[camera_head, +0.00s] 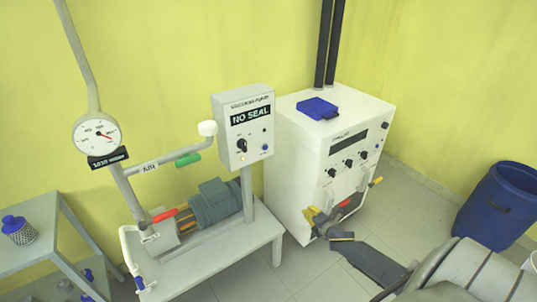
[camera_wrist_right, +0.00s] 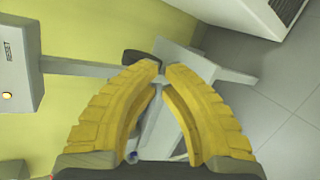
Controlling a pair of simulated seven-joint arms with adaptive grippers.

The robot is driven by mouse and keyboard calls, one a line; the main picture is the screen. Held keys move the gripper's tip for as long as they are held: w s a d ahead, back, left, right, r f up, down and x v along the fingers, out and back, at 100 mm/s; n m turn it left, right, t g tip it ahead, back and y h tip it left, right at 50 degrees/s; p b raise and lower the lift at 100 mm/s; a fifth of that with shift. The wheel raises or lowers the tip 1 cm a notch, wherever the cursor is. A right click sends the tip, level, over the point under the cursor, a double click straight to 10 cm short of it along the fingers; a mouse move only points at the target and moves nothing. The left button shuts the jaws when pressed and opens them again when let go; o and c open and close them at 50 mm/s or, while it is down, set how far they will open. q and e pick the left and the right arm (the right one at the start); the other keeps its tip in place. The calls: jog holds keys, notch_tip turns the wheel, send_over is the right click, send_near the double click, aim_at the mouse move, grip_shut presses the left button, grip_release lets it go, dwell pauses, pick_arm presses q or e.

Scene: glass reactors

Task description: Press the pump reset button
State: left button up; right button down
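The vacuum pump control box (camera_head: 244,125) stands on a post above the pump bench, with a NO SEAL display. Its face has a black knob, a small lit orange lamp (camera_head: 242,156) and a small blue button (camera_head: 265,147) at the lower right. In the right wrist view the box (camera_wrist_right: 22,60) shows at the left edge, with a RESET label (camera_wrist_right: 8,50); the blue button is not visible there. My right gripper (camera_head: 311,220) is low before the white cabinet, right of and below the box. Its yellow fingers (camera_wrist_right: 162,68) nearly meet at the tips, with nothing between them. My left gripper is not in view.
The white cabinet (camera_head: 290,165) with knobs and valve handles stands right of the pump box. The pump motor (camera_head: 213,202) sits on the bench (camera_head: 215,256) below it. A pipe with a white knob and green handle (camera_head: 188,159) lies left. A blue barrel (camera_head: 493,215) stands far right.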

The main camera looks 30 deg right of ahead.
aim_at(265, 147)
jog(key=w+a+r+n+t+y, duration=0.1)
jog(key=a+r+n, duration=0.1)
jog(key=r+n, duration=0.3)
jog(key=w+a+r+n+t+y, duration=0.1)
jog(key=w+a+r+n+t, duration=0.1)
jog(key=r+n, duration=0.4)
jog(key=w+a+r+n+t+y, duration=0.1)
jog(key=r+n, duration=0.5)
jog(key=r, duration=0.6)
jog(key=shift+w+a+t, duration=0.4)
jog(key=shift+w+a, duration=0.3)
jog(key=shift+a, duration=0.6)
jog(key=w, duration=1.4)
jog(key=shift+a, duration=0.2)
jog(key=shift+w+r, duration=0.1)
